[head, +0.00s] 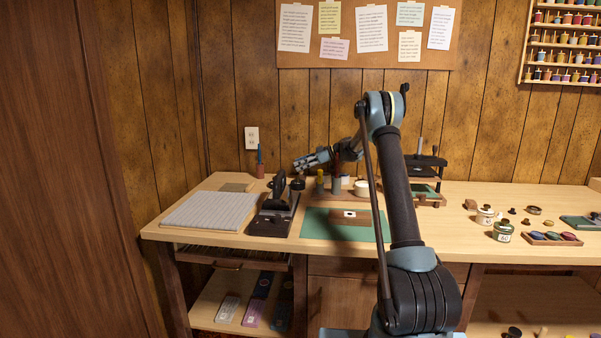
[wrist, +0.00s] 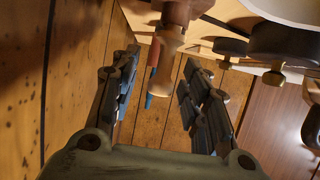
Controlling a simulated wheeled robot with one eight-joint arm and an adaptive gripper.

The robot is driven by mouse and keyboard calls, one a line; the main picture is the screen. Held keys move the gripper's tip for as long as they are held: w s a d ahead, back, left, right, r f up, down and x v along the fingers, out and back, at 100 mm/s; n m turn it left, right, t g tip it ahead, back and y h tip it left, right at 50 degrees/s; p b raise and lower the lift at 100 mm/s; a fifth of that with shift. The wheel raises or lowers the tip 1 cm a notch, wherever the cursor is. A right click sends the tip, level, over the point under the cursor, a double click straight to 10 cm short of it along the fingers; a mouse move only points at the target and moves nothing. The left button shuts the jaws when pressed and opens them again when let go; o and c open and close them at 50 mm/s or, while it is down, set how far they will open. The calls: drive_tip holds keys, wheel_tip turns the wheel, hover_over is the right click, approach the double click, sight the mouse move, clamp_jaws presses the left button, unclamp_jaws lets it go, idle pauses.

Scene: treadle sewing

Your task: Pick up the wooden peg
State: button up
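A turned wooden peg (wrist: 170,35) shows in the wrist view at the top centre, with a flared rim. It lies ahead of and roughly between my gripper's two fingertips, apart from both as far as I can tell; its far end is cut off by the frame. My gripper (wrist: 165,75) is open, its dark fingers spread and nothing held. In the head view my gripper (head: 303,162) points left above the back of the table, by the black press. I cannot single out the peg surely there.
The black press (head: 273,212) stands beside a grey ridged pad (head: 205,211). A green mat (head: 316,227) carries a wooden block (head: 342,219). A blue-and-red stick (head: 260,162) stands by the wall. Jars (head: 503,232) and spools crowd the right side.

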drive_tip(key=c, duration=0.6)
